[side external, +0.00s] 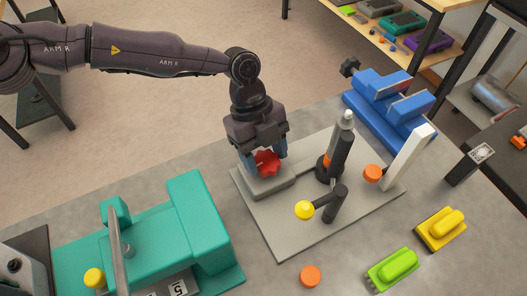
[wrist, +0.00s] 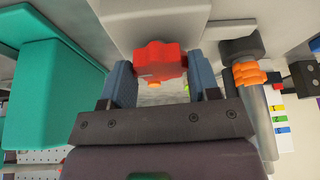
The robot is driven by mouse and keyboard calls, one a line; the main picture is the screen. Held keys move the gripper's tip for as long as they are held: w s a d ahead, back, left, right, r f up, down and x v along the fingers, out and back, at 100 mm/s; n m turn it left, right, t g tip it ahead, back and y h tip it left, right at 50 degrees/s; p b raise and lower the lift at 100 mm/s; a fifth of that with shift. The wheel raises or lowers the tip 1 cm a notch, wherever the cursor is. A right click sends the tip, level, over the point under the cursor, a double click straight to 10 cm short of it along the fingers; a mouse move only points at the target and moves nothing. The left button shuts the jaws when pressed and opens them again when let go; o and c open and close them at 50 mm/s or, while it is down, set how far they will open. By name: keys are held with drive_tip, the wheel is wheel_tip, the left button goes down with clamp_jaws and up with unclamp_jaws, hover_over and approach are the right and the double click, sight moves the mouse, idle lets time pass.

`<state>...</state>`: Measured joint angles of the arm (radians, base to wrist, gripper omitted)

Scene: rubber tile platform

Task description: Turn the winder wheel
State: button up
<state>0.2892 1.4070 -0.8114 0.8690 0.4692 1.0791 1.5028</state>
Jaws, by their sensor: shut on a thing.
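The winder wheel looks to be the red lobed knob (side external: 267,162), set above a light grey block (side external: 268,186) on a grey baseplate (side external: 290,236). My gripper (side external: 264,158) points down over it, with a blue finger on either side. In the wrist view the red knob (wrist: 160,62) sits between the two blue fingers of my gripper (wrist: 160,78), which is shut on it. Part of the knob's side is hidden by the fingers in the side view.
On the same baseplate stand a dark post with a yellow ball arm (side external: 304,210), a grey cylinder (side external: 341,150) and a white upright (side external: 408,157). A teal machine (side external: 200,225) is at left, a blue vise-like block (side external: 385,115) behind. Yellow (side external: 441,229) and green (side external: 393,269) blocks lie at right.

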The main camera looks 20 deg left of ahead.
drive_tip(key=m, duration=0.2)
drive_tip(key=m+g+y, duration=0.1)
drive_tip(key=m, duration=0.1)
drive_tip(key=shift+w+d+m+y, duration=0.15)
drive_tip(key=shift+m+y, duration=0.15)
drive_tip(key=shift+m, duration=0.8)
idle(0.3)
drive_tip(key=o, duration=0.9)
